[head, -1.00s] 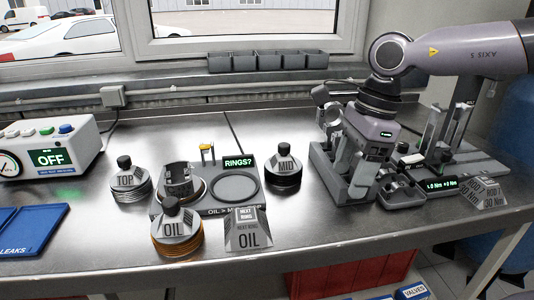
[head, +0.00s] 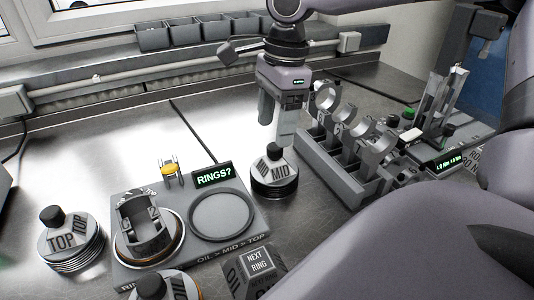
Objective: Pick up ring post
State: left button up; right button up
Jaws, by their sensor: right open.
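Three ring posts show in the head view, each a stack of rings under a grey labelled collar with a black knob. The MID post (head: 272,175) stands upright on the bench right of the ring station. The TOP post (head: 70,240) stands at the left. The OIL post (head: 165,287) is cut off by the bottom edge. My right gripper (head: 277,132) points down just above the MID post, open and with nothing held. Its fingers are close to the black knob; I cannot tell whether they touch it. My left gripper is out of view.
The ring station with a RINGS? display (head: 213,175) holds a piston (head: 146,222) and an empty round recess (head: 222,217). A grey rack with connecting rods (head: 345,165) stands close right of the MID post. Behind it, bins (head: 185,33) line the wall. The bench left of the gripper is clear.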

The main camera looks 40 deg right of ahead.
aim_at(275, 148)
notch_tip(275, 148, down, 5)
jog(key=shift+s+d+r+p, duration=0.1)
jog(key=shift+s+p, duration=0.05)
jog(key=shift+p, duration=0.2)
jog(key=shift+f, duration=0.6)
grip_shut()
